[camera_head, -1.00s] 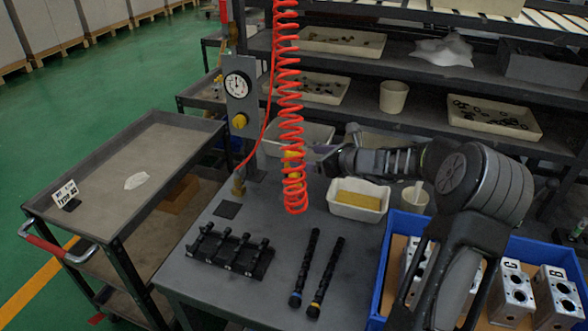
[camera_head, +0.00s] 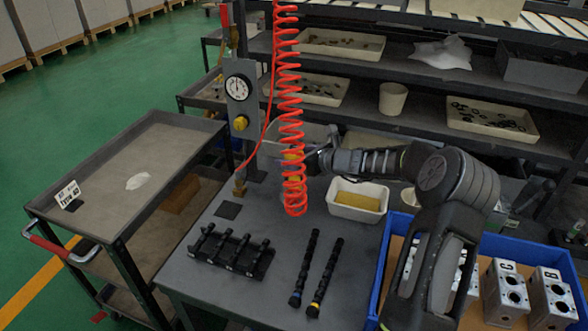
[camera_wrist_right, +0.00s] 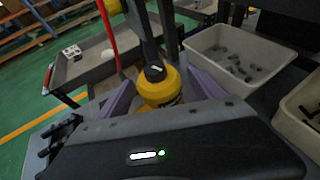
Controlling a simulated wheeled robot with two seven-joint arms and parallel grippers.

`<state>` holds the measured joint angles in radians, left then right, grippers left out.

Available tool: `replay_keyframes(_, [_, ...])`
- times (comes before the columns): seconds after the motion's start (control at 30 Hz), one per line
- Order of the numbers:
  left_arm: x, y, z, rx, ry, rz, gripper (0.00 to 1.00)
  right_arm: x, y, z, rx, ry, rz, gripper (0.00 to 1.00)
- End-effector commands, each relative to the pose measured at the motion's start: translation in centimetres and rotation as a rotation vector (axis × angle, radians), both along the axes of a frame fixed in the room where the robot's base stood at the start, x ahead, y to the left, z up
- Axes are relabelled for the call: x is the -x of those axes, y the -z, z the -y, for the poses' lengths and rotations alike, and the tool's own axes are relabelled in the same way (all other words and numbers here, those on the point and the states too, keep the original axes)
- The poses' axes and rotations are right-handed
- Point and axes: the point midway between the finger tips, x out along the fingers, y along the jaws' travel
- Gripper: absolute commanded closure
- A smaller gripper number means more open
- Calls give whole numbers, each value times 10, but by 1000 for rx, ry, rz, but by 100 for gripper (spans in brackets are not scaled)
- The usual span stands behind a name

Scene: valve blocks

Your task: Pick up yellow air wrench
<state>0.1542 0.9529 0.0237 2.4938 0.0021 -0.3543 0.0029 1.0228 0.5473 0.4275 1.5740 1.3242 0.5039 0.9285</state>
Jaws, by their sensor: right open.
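The yellow air wrench (camera_head: 293,158) hangs upright behind the loops of the red coiled hose (camera_head: 291,95), which hide much of it. In the right wrist view the yellow wrench (camera_wrist_right: 160,90) with its black top stands between two purple-grey fingers. My right gripper (camera_head: 311,161) reaches in from the right at the wrench's height. Its fingers (camera_wrist_right: 160,78) are spread on either side of the wrench, with the near body hiding the wrench's lower part. Whether either finger touches it, I cannot tell. My left gripper is not in view.
A post with a gauge (camera_head: 238,88) and yellow knob stands left of the hose. On the table are a white bin with a yellow sponge (camera_head: 358,199), a black rack (camera_head: 230,250), two black rods (camera_head: 315,270) and a blue crate (camera_head: 385,262) of metal valve blocks.

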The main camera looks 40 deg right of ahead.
Motion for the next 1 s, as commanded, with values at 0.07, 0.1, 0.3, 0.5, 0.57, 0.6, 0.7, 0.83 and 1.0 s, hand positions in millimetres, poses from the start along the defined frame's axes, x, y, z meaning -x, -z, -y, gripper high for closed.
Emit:
replay_keyframes(0.07, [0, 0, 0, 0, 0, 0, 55, 0, 0, 0, 0, 0, 0, 24])
replay_keyframes(0.1, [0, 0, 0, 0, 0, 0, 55, 0, 0, 0, 0, 0, 0, 24])
replay_keyframes(0.3, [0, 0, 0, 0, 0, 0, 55, 1, 0, 0, -1, 0, 0, 24])
replay_keyframes(0.5, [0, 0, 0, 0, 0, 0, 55, 1, 0, 0, -1, 0, 0, 25])
replay_keyframes(0.57, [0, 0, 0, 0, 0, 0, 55, 1, 0, 0, -1, 0, 0, 30])
replay_keyframes(0.6, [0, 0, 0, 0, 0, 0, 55, 1, 0, 0, -1, 0, 0, 33])
replay_keyframes(0.7, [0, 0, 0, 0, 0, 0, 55, 1, 0, 0, -1, 0, 0, 42])
replay_keyframes(0.83, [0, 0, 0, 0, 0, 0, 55, 1, 0, 0, -1, 0, 0, 52])
replay_keyframes(1.0, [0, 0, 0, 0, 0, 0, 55, 1, 0, 0, -1, 0, 0, 66])
